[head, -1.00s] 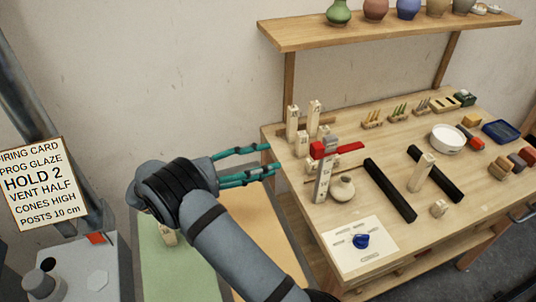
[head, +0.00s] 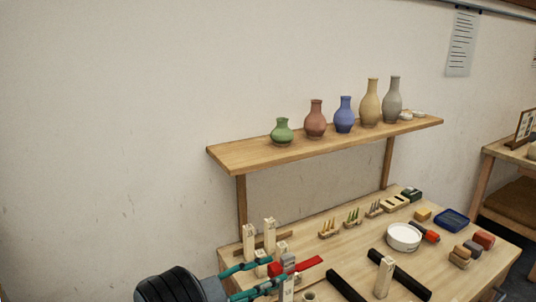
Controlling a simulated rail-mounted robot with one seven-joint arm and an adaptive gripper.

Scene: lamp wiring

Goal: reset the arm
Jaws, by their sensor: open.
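My gripper (head: 262,281) shows at the bottom of the head view, left of the middle, with its two teal fingers spread apart. It is open, and I see nothing held in it. The fingers point right, in front of the near left part of the wooden table (head: 345,256). A red bar on an upright holder (head: 310,266) appears just beyond the fingertips; I cannot tell whether they touch. The rest of my arm is cut off by the bottom edge.
Pale posts (head: 249,242) stand at the table's left end. Two black bars (head: 405,279), a white bowl (head: 403,236) and a blue tray (head: 452,220) lie farther right. A shelf (head: 235,157) with several vases stands above the table. The wall at left is clear.

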